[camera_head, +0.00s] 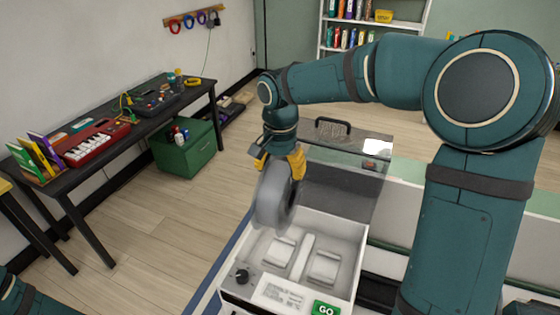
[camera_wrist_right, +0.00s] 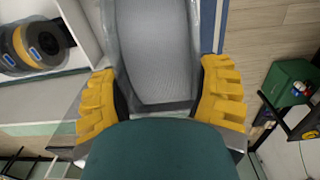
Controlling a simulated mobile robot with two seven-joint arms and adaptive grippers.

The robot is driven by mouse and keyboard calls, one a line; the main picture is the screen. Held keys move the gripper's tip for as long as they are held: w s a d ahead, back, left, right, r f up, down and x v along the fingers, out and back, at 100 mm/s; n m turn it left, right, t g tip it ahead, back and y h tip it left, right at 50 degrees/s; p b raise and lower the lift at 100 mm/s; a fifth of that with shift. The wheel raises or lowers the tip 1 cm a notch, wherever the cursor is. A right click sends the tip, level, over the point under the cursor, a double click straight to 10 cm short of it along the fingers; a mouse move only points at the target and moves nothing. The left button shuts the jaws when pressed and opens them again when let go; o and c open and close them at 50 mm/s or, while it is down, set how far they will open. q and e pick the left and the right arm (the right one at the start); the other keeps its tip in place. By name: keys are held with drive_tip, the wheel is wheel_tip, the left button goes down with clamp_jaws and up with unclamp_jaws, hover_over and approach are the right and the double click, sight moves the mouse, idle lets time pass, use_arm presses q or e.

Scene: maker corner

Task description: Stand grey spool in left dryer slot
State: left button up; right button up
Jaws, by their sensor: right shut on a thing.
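My right gripper (camera_head: 280,164) is shut on the grey spool (camera_head: 270,203) and holds it upright above the far left part of the white dryer (camera_head: 345,278). The dryer is open, with its clear lid (camera_head: 345,190) raised at the back. A divider separates its left slot (camera_head: 279,250) from its right slot (camera_head: 323,268); both look empty. In the right wrist view, the spool (camera_wrist_right: 158,60) sits between the yellow fingers of the gripper (camera_wrist_right: 160,88). The spool's lower edge appears above the slots, not seated. My left gripper is out of view; only part of that arm shows bottom left.
A black desk (camera_head: 150,122) with a red keyboard stands at the left. A green box (camera_head: 187,150) is on the floor beside it. The wrist view shows a black and yellow spool (camera_wrist_right: 35,45) at upper left. Open floor lies left of the dryer.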

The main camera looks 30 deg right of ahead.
drive_tip(key=shift+f, duration=0.1)
drive_tip(key=shift+s+f+b, duration=0.1)
drive_tip(key=shift+f+b, duration=0.35)
drive_tip(key=shift+b, duration=0.05)
wheel_tip(320, 180, down, 7)
drive_tip(key=b, duration=0.5)
drive_tip(key=shift+b, duration=0.3)
drive_tip(key=shift+f+b, duration=1.75)
drive_tip(key=shift+f, duration=0.9)
drive_tip(key=shift+f, duration=0.4)
